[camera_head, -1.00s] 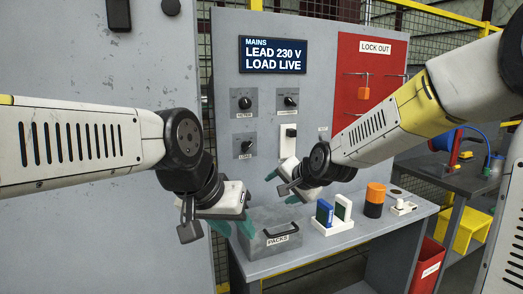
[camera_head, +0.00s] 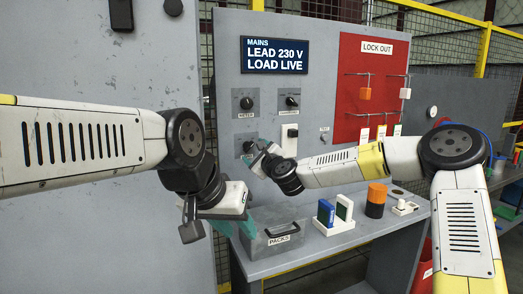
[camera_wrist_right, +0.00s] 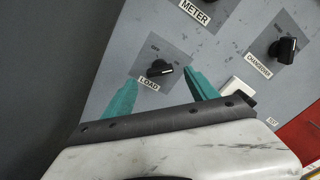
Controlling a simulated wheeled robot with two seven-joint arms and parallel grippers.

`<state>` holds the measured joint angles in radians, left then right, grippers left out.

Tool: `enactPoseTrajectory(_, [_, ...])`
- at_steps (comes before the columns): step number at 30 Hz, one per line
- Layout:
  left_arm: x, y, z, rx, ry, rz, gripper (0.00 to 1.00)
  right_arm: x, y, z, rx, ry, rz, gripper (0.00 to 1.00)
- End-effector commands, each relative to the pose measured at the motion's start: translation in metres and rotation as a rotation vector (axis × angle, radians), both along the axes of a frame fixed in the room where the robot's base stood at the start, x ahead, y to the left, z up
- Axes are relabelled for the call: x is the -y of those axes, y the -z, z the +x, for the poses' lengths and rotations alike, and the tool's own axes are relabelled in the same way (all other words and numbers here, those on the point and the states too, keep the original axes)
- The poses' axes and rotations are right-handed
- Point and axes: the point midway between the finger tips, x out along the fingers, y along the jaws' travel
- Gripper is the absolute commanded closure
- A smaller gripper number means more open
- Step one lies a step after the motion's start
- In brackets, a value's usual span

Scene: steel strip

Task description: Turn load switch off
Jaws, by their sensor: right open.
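The load switch (camera_wrist_right: 159,69) is a black rotary knob on a grey square plate labelled LOAD, on the grey panel. In the right wrist view it lies between and just beyond the two teal fingers of my right gripper (camera_wrist_right: 160,92), which is open and empty. In the head view the load switch (camera_head: 248,147) is partly covered by the right gripper (camera_head: 258,160). The display (camera_head: 274,55) reads MAINS, LEAD 230 V, LOAD LIVE. My left gripper (camera_head: 225,222) hangs low beside the packs box; its finger gap is not clear.
The packs box (camera_head: 272,247) and an orange-black cylinder (camera_head: 376,199) stand on the bench. A red lock-out board (camera_head: 371,90) is at right.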

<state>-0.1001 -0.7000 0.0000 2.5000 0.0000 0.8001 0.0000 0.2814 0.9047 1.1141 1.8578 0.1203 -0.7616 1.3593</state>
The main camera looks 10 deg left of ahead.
Motion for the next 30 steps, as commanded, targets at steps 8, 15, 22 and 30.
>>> enactPoseTrajectory(8, [0.000, 0.000, 0.000, 0.000, 0.000, 0.000, 0.64, -0.021, 0.000, 0.030, 0.001, -0.001, -0.002, 0.33])
enactPoseTrajectory(15, [0.000, 0.000, 0.000, 0.000, 0.000, 0.000, 0.64, -0.023, 0.001, 0.035, 0.001, 0.000, -0.003, 0.33])
enactPoseTrajectory(22, [0.000, 0.000, 0.000, 0.000, 0.000, 0.000, 0.64, -0.023, 0.001, 0.034, 0.000, -0.001, -0.005, 0.56])
enactPoseTrajectory(30, [0.000, 0.000, 0.000, 0.000, 0.000, 0.000, 0.64, -0.023, 0.001, 0.034, 0.002, -0.001, -0.005, 0.95])
